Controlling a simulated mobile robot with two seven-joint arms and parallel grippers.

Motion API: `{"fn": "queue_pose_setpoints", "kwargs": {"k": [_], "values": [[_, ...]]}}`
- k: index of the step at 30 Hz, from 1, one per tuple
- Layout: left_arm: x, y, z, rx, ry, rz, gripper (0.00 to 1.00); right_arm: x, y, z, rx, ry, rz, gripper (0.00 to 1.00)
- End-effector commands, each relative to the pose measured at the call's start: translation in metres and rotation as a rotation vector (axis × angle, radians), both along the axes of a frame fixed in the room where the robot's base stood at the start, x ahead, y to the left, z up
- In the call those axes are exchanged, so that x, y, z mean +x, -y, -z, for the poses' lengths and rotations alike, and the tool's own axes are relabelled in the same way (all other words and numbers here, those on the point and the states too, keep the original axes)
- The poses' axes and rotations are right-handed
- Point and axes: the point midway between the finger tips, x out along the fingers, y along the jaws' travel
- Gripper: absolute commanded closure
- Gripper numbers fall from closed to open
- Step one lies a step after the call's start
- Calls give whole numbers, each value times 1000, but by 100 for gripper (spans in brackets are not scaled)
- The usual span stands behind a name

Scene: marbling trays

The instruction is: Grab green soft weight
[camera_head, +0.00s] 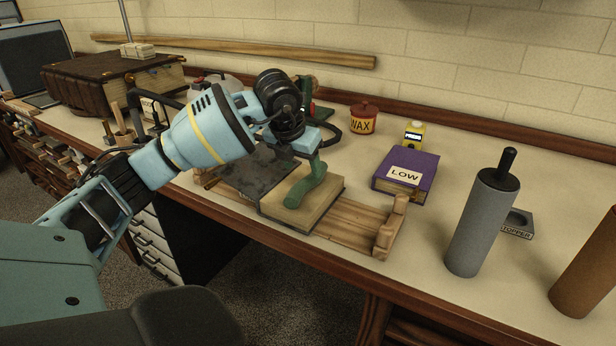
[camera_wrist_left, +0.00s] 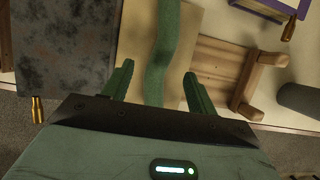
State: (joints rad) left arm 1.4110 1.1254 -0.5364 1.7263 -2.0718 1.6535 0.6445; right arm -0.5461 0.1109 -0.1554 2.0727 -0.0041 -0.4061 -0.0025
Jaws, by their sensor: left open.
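The green soft weight (camera_head: 306,188) is a long, slightly wavy strip lying across a tan board or open book (camera_head: 330,192) on the workbench. In the left wrist view the weight (camera_wrist_left: 164,45) runs up between the two fingers. My left gripper (camera_wrist_left: 159,75) is open, with one finger on each side of the weight and visible gaps between. In the head view my left gripper (camera_head: 312,150) is over the far end of the weight, pointing down. Its fingers are hard to tell from the weight there. My right gripper is not in view.
A wooden cradle (camera_head: 358,222) sits under the board, beside a dark mottled panel (camera_head: 250,165). A purple LOW book (camera_head: 425,165), a WAX jar (camera_head: 363,119), a small yellow bottle (camera_head: 414,134) and a grey cylinder (camera_head: 478,230) stand right. Bench between them is clear.

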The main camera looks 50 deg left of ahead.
Motion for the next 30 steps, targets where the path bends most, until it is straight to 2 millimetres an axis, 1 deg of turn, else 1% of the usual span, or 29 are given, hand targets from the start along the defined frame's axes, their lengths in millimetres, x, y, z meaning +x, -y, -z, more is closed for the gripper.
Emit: {"fn": "queue_pose_setpoints", "kwargs": {"k": [2,9,12,15,22,30], "values": [[1,0,3,0,-1,0,42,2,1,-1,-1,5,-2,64],[13,-2,33,-1,-3,0,42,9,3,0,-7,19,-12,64],[17,-3,43,-2,0,1,42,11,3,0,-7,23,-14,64],[19,-4,47,0,0,0,42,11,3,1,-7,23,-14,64],[19,-4,47,0,1,0,42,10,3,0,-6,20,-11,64],[19,-4,47,1,1,1,77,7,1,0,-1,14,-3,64]]}}
